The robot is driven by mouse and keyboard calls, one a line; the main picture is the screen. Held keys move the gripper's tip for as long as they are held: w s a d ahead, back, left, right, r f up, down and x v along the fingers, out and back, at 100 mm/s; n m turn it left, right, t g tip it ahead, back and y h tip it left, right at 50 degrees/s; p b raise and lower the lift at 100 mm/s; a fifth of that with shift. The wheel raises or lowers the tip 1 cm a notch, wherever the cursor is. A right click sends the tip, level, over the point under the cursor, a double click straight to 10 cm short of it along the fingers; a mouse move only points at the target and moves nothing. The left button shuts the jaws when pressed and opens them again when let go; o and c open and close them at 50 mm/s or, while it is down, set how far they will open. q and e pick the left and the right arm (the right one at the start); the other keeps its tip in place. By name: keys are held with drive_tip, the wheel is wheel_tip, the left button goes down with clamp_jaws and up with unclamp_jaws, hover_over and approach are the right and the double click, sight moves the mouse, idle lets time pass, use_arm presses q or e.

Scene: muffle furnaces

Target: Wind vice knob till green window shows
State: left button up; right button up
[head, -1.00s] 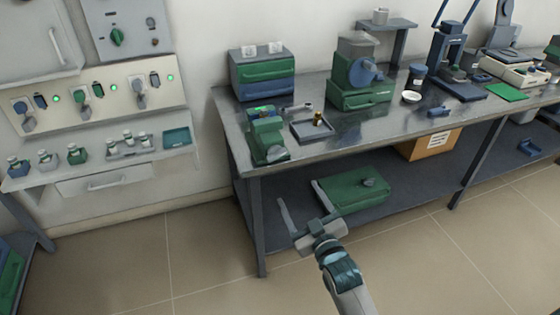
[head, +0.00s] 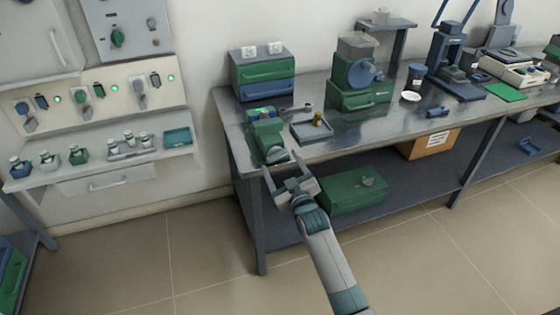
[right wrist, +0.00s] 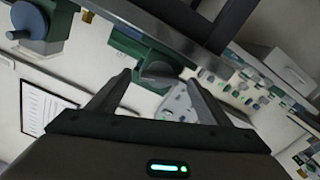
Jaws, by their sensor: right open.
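The green vice (head: 264,132) stands at the left front corner of the metal bench, with a small bright green patch on its top. Its rounded grey knob (head: 277,154) faces the bench's front edge. My right gripper (head: 281,162) is open and empty just in front of the knob, its two fingers spread. In the right wrist view the knob (right wrist: 160,71) lies between and beyond the open fingertips (right wrist: 160,78), with the green vice body (right wrist: 138,48) behind it. I cannot tell whether the fingers touch the knob. My left gripper is not in view.
A tray (head: 312,133) with a small brass-coloured piece lies right of the vice. A blue and green drawer box (head: 262,77) stands behind it, and a green machine (head: 358,85) further right. A green case (head: 350,195) sits on the lower shelf. The floor in front is clear.

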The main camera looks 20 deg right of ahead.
drive_tip(key=shift+w, duration=0.85)
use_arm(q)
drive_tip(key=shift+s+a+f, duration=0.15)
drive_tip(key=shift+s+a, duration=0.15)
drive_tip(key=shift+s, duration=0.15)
use_arm(e)
drive_tip(key=c, duration=1)
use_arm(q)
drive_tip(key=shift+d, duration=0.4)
use_arm(e)
drive_tip(key=shift+c, duration=0.2)
